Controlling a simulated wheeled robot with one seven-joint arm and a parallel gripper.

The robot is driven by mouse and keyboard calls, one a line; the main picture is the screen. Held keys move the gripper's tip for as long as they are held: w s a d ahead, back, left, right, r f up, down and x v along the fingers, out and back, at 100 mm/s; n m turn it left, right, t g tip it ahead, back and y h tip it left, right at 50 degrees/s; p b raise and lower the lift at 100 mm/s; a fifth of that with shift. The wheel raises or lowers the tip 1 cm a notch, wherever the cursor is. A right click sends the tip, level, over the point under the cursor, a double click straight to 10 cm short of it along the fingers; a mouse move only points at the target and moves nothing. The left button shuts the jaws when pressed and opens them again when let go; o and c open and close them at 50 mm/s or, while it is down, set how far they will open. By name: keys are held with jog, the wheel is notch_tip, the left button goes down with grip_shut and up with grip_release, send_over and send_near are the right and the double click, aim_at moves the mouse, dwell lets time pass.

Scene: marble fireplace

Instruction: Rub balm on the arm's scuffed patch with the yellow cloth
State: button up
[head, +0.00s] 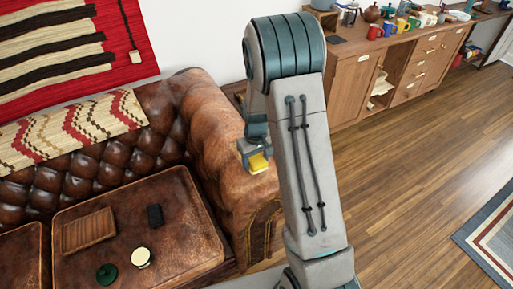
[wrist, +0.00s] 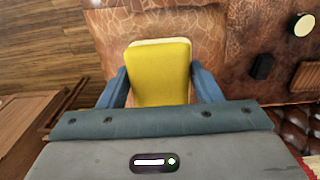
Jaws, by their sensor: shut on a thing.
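My gripper (head: 254,150) is shut on the yellow cloth (head: 259,163), a folded pad. In the wrist view the cloth (wrist: 160,75) sits between my two blue fingers. It is at the brown leather sofa's right arm (head: 215,125), near the outer side of its top. I cannot tell whether it touches the leather. The wrist view shows pale, cracked-looking leather (wrist: 235,25) beside and beyond the cloth. The edges of the scuffed patch are not clear. An open round tin with pale contents (head: 141,257) sits on the seat cushion, with a dark green lid (head: 106,273) beside it.
A black block-like item (head: 155,215) and a ribbed brown wooden item (head: 88,231) lie on the seat cushion. A patterned throw (head: 75,128) covers part of the backrest. A wooden sideboard (head: 352,90) with mugs and pots stands behind at right.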

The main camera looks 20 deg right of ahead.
jog(key=shift+r+p, duration=1.15)
jog(key=shift+r, duration=1.2)
